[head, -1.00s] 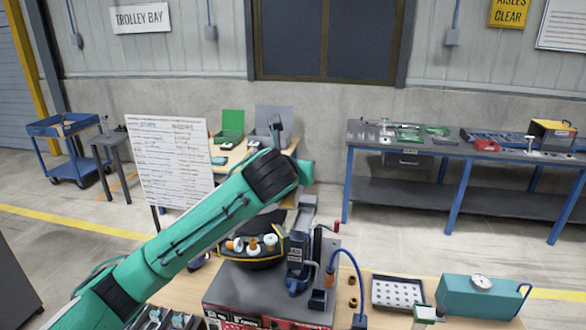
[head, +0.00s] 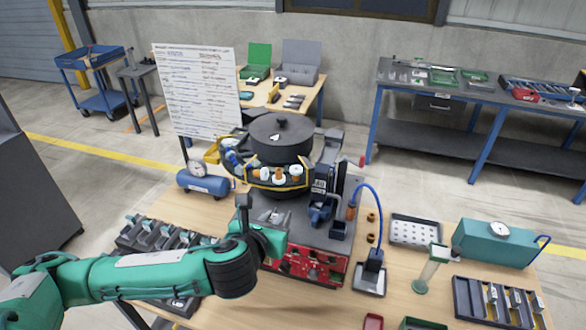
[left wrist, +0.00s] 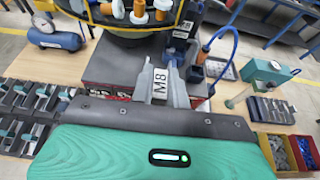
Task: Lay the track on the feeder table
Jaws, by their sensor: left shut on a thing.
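My left gripper (head: 268,217) is low over the front of the feeder's grey table plate (head: 300,232). In the left wrist view, my left gripper (left wrist: 160,82) is shut on a small grey piece marked M8 (left wrist: 160,84), which looks like the track. It points away from the hand toward the bowl feeder. In the head view the piece is small and hard to tell from the fingers, and I cannot tell whether it touches the plate. The dark bowl feeder (head: 281,140) stands behind, with orange and white knobs at its front. My right gripper is not in view.
A dark rack of grey pieces (head: 150,238) lies left of the feeder. A blue cable arches to a grey block (head: 371,275) at the right. A perforated tray (head: 415,232), a teal gauge box (head: 495,243) and a slotted rack (head: 500,303) are farther right.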

